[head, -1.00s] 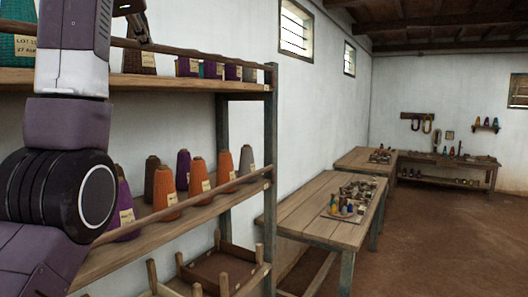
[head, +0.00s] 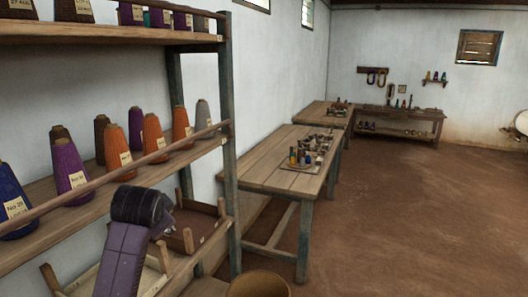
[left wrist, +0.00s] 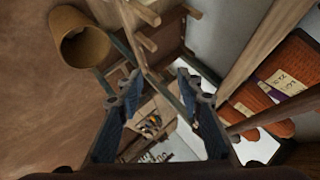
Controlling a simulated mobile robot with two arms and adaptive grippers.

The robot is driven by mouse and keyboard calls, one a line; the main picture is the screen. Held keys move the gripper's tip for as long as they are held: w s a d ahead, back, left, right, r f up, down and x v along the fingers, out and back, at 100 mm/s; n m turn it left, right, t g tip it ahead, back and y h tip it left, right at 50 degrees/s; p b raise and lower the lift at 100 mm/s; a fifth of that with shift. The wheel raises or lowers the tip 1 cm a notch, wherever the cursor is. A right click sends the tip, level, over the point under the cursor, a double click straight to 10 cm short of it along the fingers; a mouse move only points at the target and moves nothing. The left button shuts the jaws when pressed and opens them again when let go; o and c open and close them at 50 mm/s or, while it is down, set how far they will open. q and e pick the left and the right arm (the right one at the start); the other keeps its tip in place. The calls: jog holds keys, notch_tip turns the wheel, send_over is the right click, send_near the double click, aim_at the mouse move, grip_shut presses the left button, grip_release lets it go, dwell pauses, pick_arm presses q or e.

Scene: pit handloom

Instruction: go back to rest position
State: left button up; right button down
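In the left wrist view my left gripper (left wrist: 158,84) has its two fingers spread well apart, with nothing held between them. In the head view only a purple and black part of my arm shows at the lower left, in front of the shelf rack's lower part; no gripper fingers are visible there. My right gripper is in neither view.
A shelf rack (head: 229,150) with orange, purple, blue and grey yarn cones (head: 116,148) stands close on the left. A round basket (head: 258,285) is on the floor beside it. A wooden table (head: 265,174) stands beyond. The floor (head: 410,215) to the right is clear.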

pick_arm(q)
jog(key=s+d+f+n+g+h, duration=0.1)
jog(key=s+d+f+g, duration=0.1)
jog(key=s+f, duration=0.95)
jog(key=s+d+f+n+g+h, duration=0.1)
jog(key=s+d+f+n, duration=0.1)
jog(key=s+f, duration=0.9)
jog(key=s+d+f+n+g, duration=0.1)
jog(key=s+f, duration=0.2)
jog(key=s, duration=0.7)
jog(key=s+d+f+n+g, duration=0.2)
jog(key=s+f, duration=0.2)
jog(key=s, duration=0.6)
notch_tip(320, 180, down, 27)
jog(key=s+g+b, duration=0.1)
jog(key=s+b, duration=0.1)
jog(key=b, duration=0.1)
jog(key=s+a+f+g+b, duration=0.1)
jog(key=s+a+f+b, duration=0.1)
jog(key=s+f, duration=1.5)
notch_tip(320, 180, down, 3)
jog(key=shift+s+a+f+m+h, duration=0.2)
jog(key=shift+s+a+m+h, duration=0.1)
jog(key=shift+a, duration=0.4)
